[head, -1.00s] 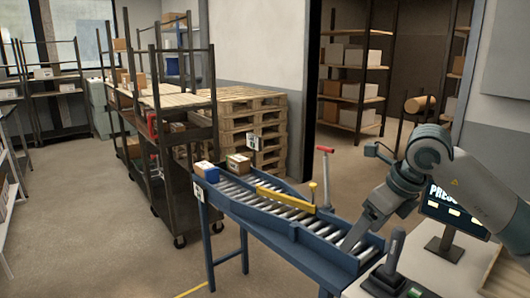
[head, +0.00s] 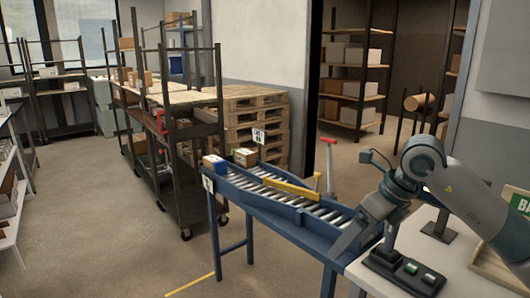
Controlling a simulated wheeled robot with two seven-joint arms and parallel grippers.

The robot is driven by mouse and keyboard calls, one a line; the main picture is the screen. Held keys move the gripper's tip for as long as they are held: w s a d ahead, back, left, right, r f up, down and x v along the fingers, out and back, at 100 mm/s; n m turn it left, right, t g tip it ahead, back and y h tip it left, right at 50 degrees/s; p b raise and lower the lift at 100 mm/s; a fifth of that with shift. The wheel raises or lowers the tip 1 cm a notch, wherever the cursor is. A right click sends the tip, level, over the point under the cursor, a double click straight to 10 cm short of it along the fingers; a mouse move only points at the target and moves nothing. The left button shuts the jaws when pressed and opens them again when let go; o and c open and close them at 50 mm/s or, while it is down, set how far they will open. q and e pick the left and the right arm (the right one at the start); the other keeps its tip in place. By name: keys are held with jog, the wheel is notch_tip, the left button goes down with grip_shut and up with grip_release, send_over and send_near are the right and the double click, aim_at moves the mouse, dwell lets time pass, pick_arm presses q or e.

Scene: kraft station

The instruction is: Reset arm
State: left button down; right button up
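My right arm comes in from the right edge, above the white table. Its gripper (head: 345,240) points down and to the left, at the near end of the blue roller conveyor (head: 285,222). The gripper shows as a narrow grey shape, and I cannot tell whether its fingers are apart or whether it touches the conveyor. I see nothing held in it. My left arm and gripper are not in view.
Two small boxes (head: 213,164) (head: 245,157) sit at the conveyor's far end.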

jog(key=s+a+f+m+g+y, duration=0.15)
jog(key=a+f+y, duration=0.25)
jog(key=a+y, duration=0.4)
jog(key=a+f+m+g+y, duration=0.1)
jog(key=a+f+m+y, duration=0.3)
jog(key=a, duration=0.5)
jog(key=w+d+f+m+t+y, duration=0.25)
jog(key=w+f+m+t, duration=0.35)
jog(key=f+m+t, duration=0.5)
jog(key=s+d+f+m+t+h, duration=0.2)
jog(key=d+f+m+h, duration=0.35)
jog(key=f+m, duration=0.4)
jog(key=s+d+f+m+t+h, duration=0.1)
jog(key=d+f+m+t+h, duration=0.4)
jog(key=f, duration=0.8)
jog(key=s+d+f+m+g+h, duration=0.3)
jog(key=s+f+m+g+h, duration=0.45)
jog(key=s+f, duration=1.4)
jog(key=s+f+m+g+y, duration=0.1)
jog(key=s+f+m+g, duration=0.2)
jog(key=s+f, duration=0.7)
jog(key=s+g, duration=0.2)
jog(key=s, duration=0.2)
